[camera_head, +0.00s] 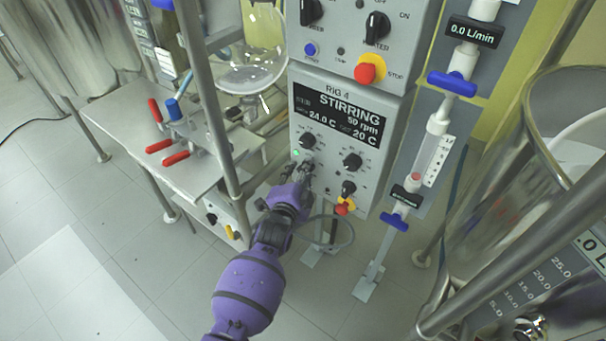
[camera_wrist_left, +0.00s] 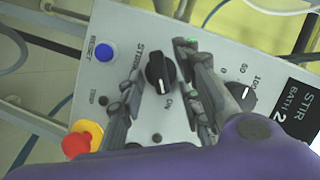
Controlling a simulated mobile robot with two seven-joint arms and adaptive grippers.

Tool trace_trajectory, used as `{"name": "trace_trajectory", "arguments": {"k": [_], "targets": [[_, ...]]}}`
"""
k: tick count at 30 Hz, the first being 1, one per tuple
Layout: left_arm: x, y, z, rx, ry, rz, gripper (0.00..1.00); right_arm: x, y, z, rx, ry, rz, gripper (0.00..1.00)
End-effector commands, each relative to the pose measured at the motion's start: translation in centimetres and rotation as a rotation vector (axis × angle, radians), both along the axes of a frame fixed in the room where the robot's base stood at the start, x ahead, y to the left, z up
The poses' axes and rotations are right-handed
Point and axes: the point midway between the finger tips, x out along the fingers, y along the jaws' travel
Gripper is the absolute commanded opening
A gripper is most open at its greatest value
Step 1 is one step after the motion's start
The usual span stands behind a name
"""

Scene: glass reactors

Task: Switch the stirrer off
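The stirrer switch is a black knob (camera_wrist_left: 160,72) beside the word STIRRER on the grey RIG 4 panel (camera_head: 322,178). In the left wrist view its white mark points toward ON. My left gripper (camera_head: 299,167) is at the panel's left side, in front of this knob, hiding it in the head view. In the wrist view its fingers are apart, one on each side of the knob; whether they touch it I cannot tell. The display (camera_head: 338,113) reads STIRRING, 50 rpm. A small green lamp (camera_head: 295,152) is lit. My right gripper is not in view.
A black dial (camera_wrist_left: 245,92), marked 0, 50 and 100, is close to one finger. A blue RESET button (camera_wrist_left: 103,52) and a red stop button (camera_wrist_left: 77,146) are also nearby. A steel bench (camera_head: 120,140) stands left; a large glass vessel (camera_head: 545,190) stands right.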

Motion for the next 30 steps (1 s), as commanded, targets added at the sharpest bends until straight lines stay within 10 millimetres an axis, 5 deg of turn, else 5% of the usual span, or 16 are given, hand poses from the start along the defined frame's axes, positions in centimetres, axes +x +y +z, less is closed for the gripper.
{"name": "trace_trajectory", "arguments": {"k": [5, 12, 30], "targets": [[0.0, 0.0, 0.0, -0.001, 0.0, 0.0, 0.32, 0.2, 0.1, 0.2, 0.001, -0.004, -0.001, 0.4], [0.0, 0.0, 0.0, -0.001, 0.0, 0.0, 0.01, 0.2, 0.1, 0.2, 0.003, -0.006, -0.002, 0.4], [0.2, 0.1, 0.7, -0.11, 0.079, -0.002, 0.0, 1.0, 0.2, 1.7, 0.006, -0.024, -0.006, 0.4]]}}
